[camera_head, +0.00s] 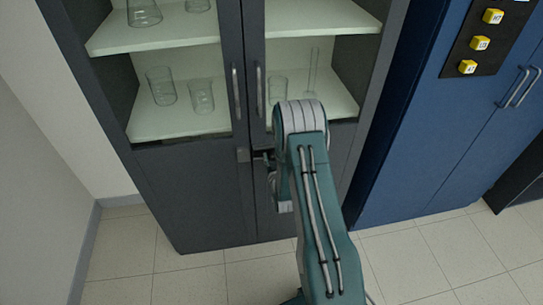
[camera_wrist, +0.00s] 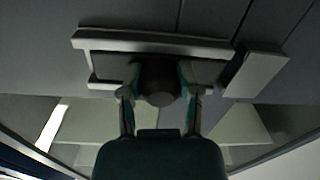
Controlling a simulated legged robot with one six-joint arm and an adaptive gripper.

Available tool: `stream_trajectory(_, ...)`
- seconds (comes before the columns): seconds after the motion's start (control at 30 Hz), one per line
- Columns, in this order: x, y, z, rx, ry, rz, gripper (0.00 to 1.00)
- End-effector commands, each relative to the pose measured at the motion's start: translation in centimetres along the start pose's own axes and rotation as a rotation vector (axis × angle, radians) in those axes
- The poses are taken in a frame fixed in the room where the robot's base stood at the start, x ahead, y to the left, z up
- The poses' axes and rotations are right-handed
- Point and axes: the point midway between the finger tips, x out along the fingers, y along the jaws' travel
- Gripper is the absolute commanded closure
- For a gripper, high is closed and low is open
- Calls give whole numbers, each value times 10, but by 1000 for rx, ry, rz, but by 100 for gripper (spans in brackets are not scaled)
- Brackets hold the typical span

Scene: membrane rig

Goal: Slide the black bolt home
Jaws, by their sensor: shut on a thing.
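The black bolt shows in the wrist view as a dark round knob (camera_wrist: 158,84) in front of a pale grey guide (camera_wrist: 150,42) with rails. My gripper (camera_wrist: 160,76) has one finger on each side of the knob and is shut on it. A grey catch block (camera_wrist: 258,72) sits just right of the guide, beside the door seam. Whether the bolt's end is inside the block is hidden. In the head view the catch block (camera_head: 243,155) is left of the dark bolt (camera_head: 263,154). My arm hides most of my gripper there.
The bolt is on a dark grey cabinet (camera_head: 195,190) with glass upper doors, two upright handles (camera_head: 236,95) and glassware on white shelves (camera_head: 190,122). A blue cabinet (camera_head: 440,150) with yellow labelled blocks (camera_head: 481,43) stands to the right. The tiled floor in front is clear.

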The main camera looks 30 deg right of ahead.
Motion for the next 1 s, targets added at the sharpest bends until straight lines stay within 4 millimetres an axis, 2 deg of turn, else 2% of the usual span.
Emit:
stream_trajectory(0.33, 4, -43, -11, -1, 12, -5, 100)
stream_trajectory(0.7, 4, -50, -13, -1, 16, -6, 100)
stream_trajectory(0.73, 4, -51, -13, -1, 16, -7, 48)
stream_trajectory(0.8, 4, -51, -13, -1, 16, -6, 21)
stream_trajectory(1.0, 3, -49, -11, -1, 10, -3, 21)
